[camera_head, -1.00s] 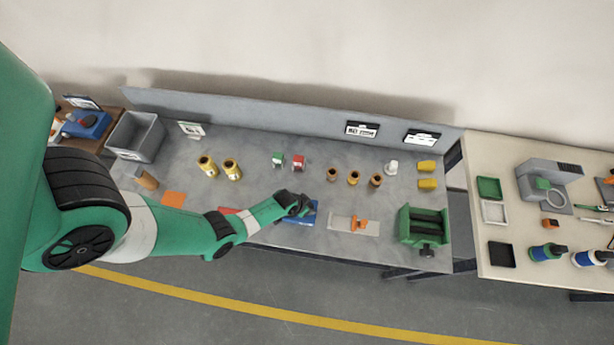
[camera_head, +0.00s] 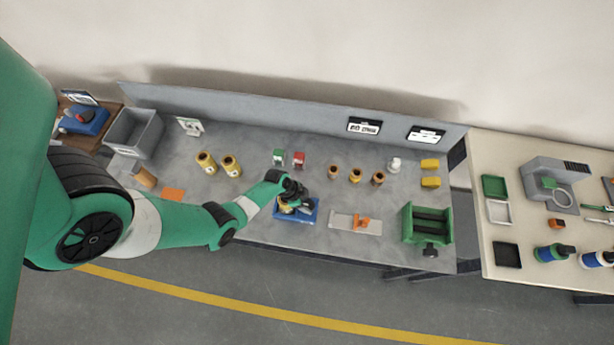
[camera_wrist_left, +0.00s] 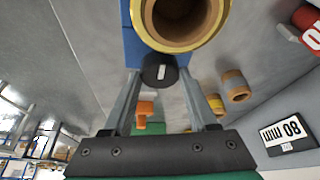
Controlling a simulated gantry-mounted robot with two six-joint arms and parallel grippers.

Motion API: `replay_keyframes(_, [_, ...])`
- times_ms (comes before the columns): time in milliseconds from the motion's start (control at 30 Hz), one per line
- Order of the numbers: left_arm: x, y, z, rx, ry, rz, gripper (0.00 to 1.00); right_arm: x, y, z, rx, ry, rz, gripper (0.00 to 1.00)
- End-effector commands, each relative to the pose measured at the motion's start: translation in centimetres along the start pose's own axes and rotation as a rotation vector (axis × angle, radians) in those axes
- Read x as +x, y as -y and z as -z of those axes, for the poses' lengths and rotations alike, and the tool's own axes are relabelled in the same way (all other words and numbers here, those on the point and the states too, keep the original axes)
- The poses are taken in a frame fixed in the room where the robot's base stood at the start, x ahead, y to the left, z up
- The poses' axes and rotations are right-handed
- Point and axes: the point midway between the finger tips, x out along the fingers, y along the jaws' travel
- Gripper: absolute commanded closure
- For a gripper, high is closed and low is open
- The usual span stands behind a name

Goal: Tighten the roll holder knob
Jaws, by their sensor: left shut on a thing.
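The blue roll holder (camera_head: 312,216) sits near the front edge of the grey bench. A roll with a brown core and yellow rim (camera_wrist_left: 190,42) shows close up in the left wrist view, beside blue body of the holder (camera_wrist_left: 130,45). A round black knob (camera_wrist_left: 158,70) with a white mark lies between my left fingertips. My left gripper (camera_head: 292,192) is at the holder in the head view, and in the left wrist view (camera_wrist_left: 159,78) it is shut on the knob. The arm and gripper hide part of the holder. My right gripper is not in view.
An orange-handled tool on a plate (camera_head: 345,222) and a green fixture (camera_head: 427,222) stand to the right. Yellow rolls (camera_head: 231,166), small red and green items and several brown rolls (camera_head: 355,176) stand behind. A grey bin (camera_head: 132,136) is at far left.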

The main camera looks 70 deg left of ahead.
Motion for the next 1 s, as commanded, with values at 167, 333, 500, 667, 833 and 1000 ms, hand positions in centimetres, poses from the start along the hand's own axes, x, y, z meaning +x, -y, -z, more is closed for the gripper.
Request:
replay_keyframes(167, [0.06,-0.01,-0.12,0.015,0.003,-0.005,0.97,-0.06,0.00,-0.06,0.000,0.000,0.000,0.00])
replay_keyframes(333, [0.06,-0.02,-0.13,0.016,0.003,-0.005,0.97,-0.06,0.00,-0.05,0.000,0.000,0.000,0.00])
replay_keyframes(500, [0.07,-0.02,-0.13,0.016,0.004,-0.005,0.36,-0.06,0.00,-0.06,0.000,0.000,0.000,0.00])
replay_keyframes(667, [0.05,-0.01,-0.09,0.015,0.002,-0.005,0.11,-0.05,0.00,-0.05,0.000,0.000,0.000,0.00])
replay_keyframes(833, [0.03,0.00,-0.06,0.014,0.002,-0.005,0.11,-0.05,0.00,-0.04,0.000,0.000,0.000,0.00])
replay_keyframes(1000, [-0.53,-0.03,0.21,0.015,0.001,-0.005,0.11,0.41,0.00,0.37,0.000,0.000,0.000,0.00])
